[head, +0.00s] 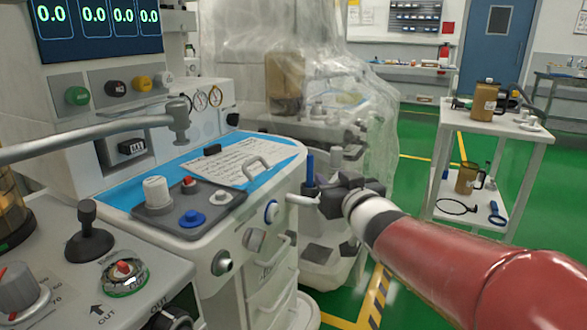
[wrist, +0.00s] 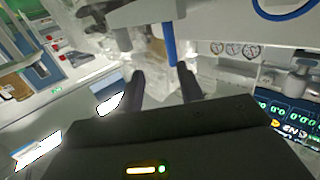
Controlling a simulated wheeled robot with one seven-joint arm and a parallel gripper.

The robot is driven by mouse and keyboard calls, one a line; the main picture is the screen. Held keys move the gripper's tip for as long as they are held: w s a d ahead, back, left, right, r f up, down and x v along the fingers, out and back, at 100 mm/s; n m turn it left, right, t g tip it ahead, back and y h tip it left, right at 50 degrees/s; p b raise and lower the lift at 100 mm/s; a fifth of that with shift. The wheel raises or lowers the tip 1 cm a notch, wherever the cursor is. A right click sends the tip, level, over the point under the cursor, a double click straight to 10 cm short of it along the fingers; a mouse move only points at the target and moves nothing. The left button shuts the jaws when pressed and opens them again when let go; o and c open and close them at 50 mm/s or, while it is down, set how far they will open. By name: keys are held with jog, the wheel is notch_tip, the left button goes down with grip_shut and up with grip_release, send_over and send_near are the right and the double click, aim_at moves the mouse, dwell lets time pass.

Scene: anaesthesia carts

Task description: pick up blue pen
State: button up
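The blue pen (head: 310,166) stands upright at the right side of the anaesthesia cart, its lower part inside or behind a dark piece that may be a holder or one of my fingers. My gripper (head: 322,192) is close to it, just right of and below the pen. In the wrist view the blue pen (wrist: 169,44) is beyond the fingertips, nearer the right finger. My gripper (wrist: 160,70) shows two dark fingers apart with no object between them. Whether a finger touches the pen cannot be told.
The cart (head: 215,240) has a blue top with a paper sheet (head: 240,160) and a grey control panel (head: 190,208). A white curved handle or pipe (head: 300,199) is beside the gripper. A plastic-draped machine (head: 330,90) stands behind. A white trolley (head: 500,125) is at right, with green floor between.

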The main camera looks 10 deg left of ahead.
aim_at(312, 162)
jog(key=shift+n+y, duration=0.3)
jog(key=shift+y, duration=0.2)
jog(key=x, duration=0.6)
jog(key=a+r+x, duration=0.1)
jog(key=x, duration=0.2)
jog(key=shift+s+a, duration=0.15)
jog(key=shift+a, duration=0.05)
grip_shut()
